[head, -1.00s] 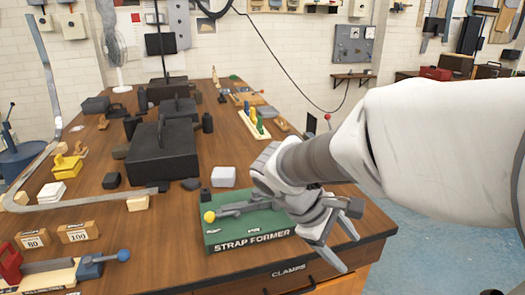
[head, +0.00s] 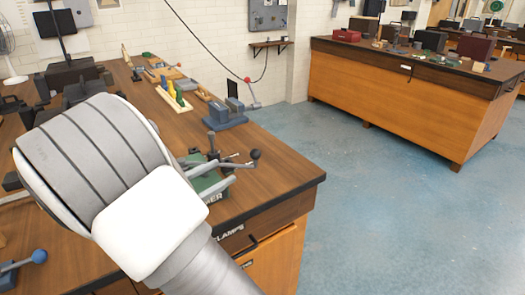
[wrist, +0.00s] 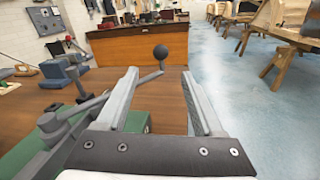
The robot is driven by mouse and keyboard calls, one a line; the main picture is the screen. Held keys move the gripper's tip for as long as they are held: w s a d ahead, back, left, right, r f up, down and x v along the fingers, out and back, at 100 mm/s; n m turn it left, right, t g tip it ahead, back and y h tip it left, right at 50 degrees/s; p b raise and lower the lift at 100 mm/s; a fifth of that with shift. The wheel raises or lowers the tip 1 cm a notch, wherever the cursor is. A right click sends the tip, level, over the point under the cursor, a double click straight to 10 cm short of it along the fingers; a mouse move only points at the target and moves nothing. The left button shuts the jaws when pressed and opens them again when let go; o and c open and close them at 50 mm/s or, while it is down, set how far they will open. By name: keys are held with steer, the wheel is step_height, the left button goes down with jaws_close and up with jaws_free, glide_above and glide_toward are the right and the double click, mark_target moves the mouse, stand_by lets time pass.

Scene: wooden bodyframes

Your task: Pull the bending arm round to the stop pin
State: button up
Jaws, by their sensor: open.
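The green strap former (wrist: 140,121) sits on the bench top, mostly hidden behind my arm in the head view, where part of its green base shows (head: 207,184). Its bending arm ends in a black ball knob (wrist: 160,52), which also shows in the head view (head: 255,154). My gripper (wrist: 160,73) is open and empty. In the wrist view the knob stands between the fingertips in the picture and appears beyond them; the left finger hides part of its rod. I cannot make out the stop pin for certain.
A blue vise-like tool (head: 226,116) stands on the bench behind the former. A rack with coloured handles (head: 174,92) lies further back. The bench's front right edge is close. Blue floor (head: 380,200) is open to the right, before another bench (head: 400,100).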

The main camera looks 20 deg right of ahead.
steer(key=b+x, duration=0.1)
steer(key=x, duration=1.4)
steer(key=shift+d+b, duration=0.35)
steer(key=shift+d, duration=0.05)
steer(key=shift+w, duration=0.1)
jaws_close()
stand_by(0.4)
